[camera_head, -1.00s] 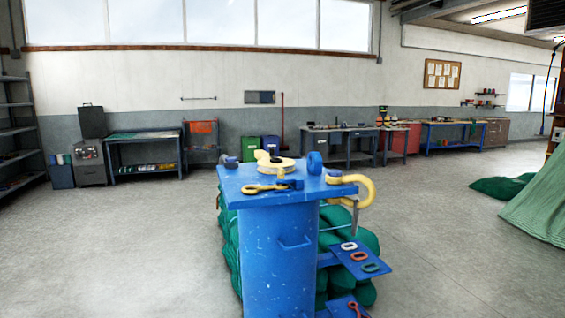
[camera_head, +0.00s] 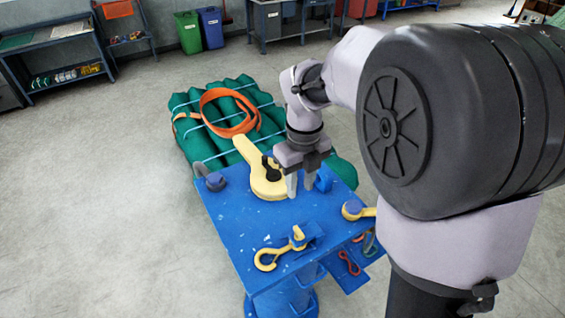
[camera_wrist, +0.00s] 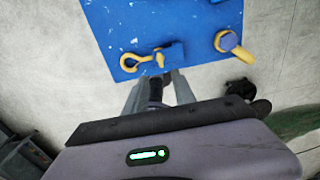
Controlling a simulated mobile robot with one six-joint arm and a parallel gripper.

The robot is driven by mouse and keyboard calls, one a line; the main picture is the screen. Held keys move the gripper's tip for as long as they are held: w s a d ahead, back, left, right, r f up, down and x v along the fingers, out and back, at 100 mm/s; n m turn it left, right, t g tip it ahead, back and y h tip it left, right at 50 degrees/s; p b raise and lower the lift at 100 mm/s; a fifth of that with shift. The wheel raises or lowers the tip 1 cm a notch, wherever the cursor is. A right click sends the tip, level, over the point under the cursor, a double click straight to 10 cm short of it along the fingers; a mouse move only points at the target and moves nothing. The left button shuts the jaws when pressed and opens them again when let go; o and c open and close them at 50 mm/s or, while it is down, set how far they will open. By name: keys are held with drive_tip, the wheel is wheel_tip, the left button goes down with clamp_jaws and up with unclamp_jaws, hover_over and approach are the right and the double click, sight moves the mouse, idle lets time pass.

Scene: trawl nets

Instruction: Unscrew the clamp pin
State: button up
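A yellow teardrop-shaped clamp (camera_head: 262,182) lies on the blue bench top (camera_head: 226,212), with a black knob (camera_head: 271,166) standing on it, which looks like the clamp pin. My gripper (camera_head: 300,190) hangs just right of the knob and in front of it in the head view, fingers pointing down and apart, with nothing visible between them. I cannot tell its height above the bench top. The wrist view shows both fingers (camera_wrist: 158,95) spread over the bench's edge; the clamp and knob are not seen there.
A yellow hook (camera_head: 280,252) lies near the bench's front, a yellow shackle with a blue-purple pin (camera_head: 354,207) at its right edge. A grey shackle (camera_head: 209,177) is at the left corner, a blue fitting (camera_head: 323,179) beside my gripper. Green net bundles (camera_head: 190,120) with an orange strap lie behind.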

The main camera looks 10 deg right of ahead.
sight(299, 231)
drive_tip(key=f, duration=0.5)
drive_tip(key=s+f, duration=0.1)
drive_tip(key=f, duration=1)
drive_tip(key=shift+s+d+f, duration=0.1)
drive_tip(key=shift+s, duration=0.25)
drive_tip(key=shift+w+f, duration=0.15)
drive_tip(key=shift+f, duration=0.3)
clamp_jaws()
